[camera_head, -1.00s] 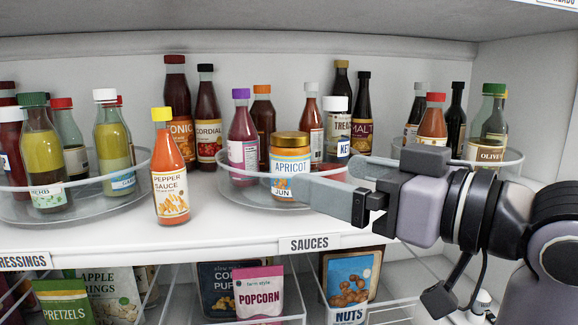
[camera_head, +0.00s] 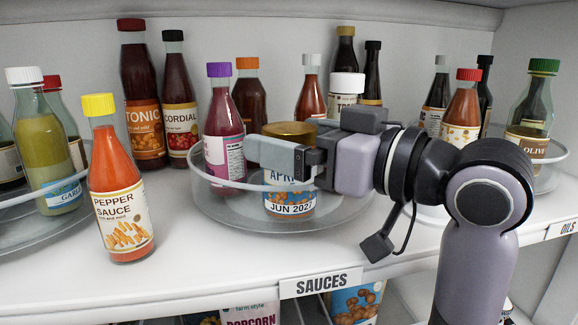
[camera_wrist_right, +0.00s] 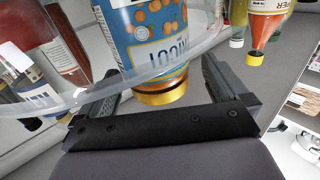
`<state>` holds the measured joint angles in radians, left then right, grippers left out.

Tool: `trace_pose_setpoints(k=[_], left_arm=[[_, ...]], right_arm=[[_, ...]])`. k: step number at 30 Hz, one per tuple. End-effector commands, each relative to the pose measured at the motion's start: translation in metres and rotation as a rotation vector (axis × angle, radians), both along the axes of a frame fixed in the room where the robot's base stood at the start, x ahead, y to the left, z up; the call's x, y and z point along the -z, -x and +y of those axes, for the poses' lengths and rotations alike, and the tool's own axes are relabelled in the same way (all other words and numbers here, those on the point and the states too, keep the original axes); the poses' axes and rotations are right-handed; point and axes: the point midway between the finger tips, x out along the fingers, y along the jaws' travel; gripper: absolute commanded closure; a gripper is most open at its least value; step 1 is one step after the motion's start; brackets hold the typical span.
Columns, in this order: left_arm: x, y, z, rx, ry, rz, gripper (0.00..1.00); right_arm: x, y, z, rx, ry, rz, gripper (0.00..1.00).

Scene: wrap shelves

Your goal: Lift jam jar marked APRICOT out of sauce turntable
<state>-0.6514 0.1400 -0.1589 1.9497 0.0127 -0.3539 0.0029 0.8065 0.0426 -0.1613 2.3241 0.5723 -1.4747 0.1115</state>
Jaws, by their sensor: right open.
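The apricot jam jar (camera_head: 290,203), with a gold lid and a blue label with a "JUN 2027" strip, stands upright at the front of the clear sauce turntable (camera_head: 228,213). My right gripper (camera_head: 262,152) is open at the jar, one finger crossing in front of its upper part and hiding some of the label. In the right wrist view the picture is inverted; the jar (camera_wrist_right: 150,45) shows between the two open fingers (camera_wrist_right: 158,75), and the turntable's clear rim (camera_wrist_right: 75,97) crosses in front. My left gripper is out of view.
A purple-capped bottle (camera_head: 223,130) stands close left of the jar, and a white-capped bottle (camera_head: 346,92) is behind it. A pepper sauce bottle (camera_head: 120,185) stands on the shelf outside the turntable. Another turntable with an olive oil bottle (camera_head: 533,110) is at right.

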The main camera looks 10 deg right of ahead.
Motion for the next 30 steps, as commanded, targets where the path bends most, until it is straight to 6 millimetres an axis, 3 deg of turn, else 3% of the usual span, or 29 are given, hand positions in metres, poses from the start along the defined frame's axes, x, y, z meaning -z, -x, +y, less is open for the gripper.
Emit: trace_pose_setpoints(k=[6, 14, 15, 22, 30], left_arm=[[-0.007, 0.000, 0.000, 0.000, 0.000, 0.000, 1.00], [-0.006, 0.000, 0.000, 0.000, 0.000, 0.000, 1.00], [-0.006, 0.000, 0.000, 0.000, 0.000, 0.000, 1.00], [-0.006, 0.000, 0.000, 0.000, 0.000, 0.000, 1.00], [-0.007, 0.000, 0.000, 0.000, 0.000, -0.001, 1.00]], right_arm=[[0.000, -0.023, 0.016, -0.001, -0.001, 0.002, 0.00], [0.000, -0.026, 0.018, 0.001, 0.001, -0.001, 0.00], [0.000, -0.026, 0.018, 0.000, 0.001, -0.001, 0.03], [0.000, -0.026, 0.018, 0.001, 0.000, 0.000, 0.77], [-0.002, -0.026, 0.018, 0.001, -0.002, -0.005, 0.78]])
